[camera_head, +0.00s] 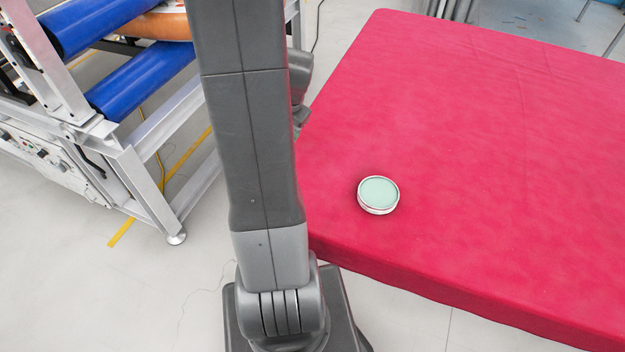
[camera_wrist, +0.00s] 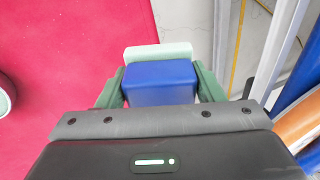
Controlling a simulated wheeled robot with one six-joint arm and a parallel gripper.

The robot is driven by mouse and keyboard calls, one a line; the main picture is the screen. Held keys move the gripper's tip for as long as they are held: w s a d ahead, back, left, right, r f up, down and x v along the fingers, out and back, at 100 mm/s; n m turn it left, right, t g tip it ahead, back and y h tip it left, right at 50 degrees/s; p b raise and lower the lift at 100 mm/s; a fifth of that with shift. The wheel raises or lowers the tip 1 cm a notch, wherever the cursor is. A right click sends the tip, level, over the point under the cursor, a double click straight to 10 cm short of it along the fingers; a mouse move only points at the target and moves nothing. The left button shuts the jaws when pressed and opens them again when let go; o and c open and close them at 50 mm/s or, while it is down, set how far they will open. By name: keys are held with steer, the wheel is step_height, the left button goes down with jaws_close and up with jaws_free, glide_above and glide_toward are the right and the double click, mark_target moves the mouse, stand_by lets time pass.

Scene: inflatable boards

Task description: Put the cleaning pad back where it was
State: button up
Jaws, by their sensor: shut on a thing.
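The cleaning pad (camera_wrist: 160,82) is a blue block with a pale green layer along its far side. My gripper (camera_wrist: 158,74) is shut on it, with a dark green finger on each side of the blue part. In the wrist view, the pad overlaps the edge of the red board, with the floor to its right. I cannot tell its height above the board. In the head view my arm hides the gripper and the pad.
A round tin (camera_head: 379,194) with a pale green inside sits on the red board (camera_head: 480,130) near its front left edge. The rest of the visible board is clear. A metal frame (camera_head: 135,180) with blue rollers (camera_head: 140,80) and an orange roll (camera_head: 155,25) stands left.

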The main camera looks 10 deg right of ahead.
mark_target(313, 176)
steer(key=s+d+f+n+g+h+b, duration=0.1)
steer(key=s+d+n+g+h, duration=0.15)
steer(key=s+d, duration=0.4)
steer(key=shift+m+t, duration=0.25)
steer(key=shift+m, duration=0.2)
steer(key=f, duration=0.9)
steer(key=shift+w+f, duration=0.2)
steer(key=shift+w, duration=0.1)
steer(key=shift+f+b, duration=0.2)
steer(key=shift+b, duration=0.15)
steer(key=o, duration=0.9)
steer(key=shift+r, duration=0.1)
steer(key=r, duration=0.8)
steer(key=s+r, duration=0.1)
steer(key=r, duration=0.3)
steer(key=shift+s+a+r+p, duration=0.1)
steer(key=shift+a+p, duration=0.25)
steer(key=shift+p, duration=0.05)
